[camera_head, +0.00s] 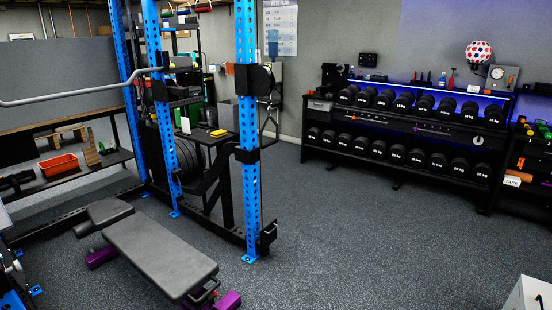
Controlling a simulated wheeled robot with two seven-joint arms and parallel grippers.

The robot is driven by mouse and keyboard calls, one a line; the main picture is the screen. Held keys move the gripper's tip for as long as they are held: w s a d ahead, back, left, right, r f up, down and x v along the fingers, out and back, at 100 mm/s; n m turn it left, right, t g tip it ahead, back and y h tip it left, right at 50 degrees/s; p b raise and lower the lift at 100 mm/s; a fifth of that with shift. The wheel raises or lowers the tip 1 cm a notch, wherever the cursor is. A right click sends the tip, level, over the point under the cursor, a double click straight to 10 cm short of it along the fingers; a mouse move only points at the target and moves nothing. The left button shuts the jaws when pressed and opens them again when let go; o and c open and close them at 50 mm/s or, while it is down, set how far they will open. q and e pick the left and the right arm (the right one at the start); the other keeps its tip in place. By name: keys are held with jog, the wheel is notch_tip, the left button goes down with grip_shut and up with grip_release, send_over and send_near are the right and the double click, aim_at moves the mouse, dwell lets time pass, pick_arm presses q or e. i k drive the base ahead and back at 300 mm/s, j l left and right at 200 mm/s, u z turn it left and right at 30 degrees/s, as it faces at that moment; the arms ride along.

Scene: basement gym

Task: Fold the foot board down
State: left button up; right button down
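No part shows clearly enough for me to name it as the foot board. A black angled arm (208,178) slopes down and left from a bracket on the near blue rack upright (248,190); I cannot tell if it belongs to the foot board. A black padded bench (158,250) with purple feet lies flat in front of the rack. Neither of my grippers is in view.
A dumbbell rack (395,130) stands along the back wall. An orange bin (58,165) sits on a left shelf. A white box-like thing (527,295) is at bottom right. The grey floor (360,245) at centre right is clear.

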aim_at(268, 236)
jog(key=i+z, duration=0.2)
jog(key=i, duration=0.7)
jog(key=i+j+z, duration=0.2)
jog(key=i, duration=0.65)
jog(key=i+l+u, duration=0.1)
jog(key=i+u, duration=0.25)
jog(key=i+l+u, duration=0.2)
jog(key=i+u, duration=0.15)
jog(key=i, duration=0.15)
jog(key=i+l+u, duration=0.15)
jog(key=i+u, duration=0.3)
jog(key=i+l+u, duration=0.25)
jog(key=u, duration=0.2)
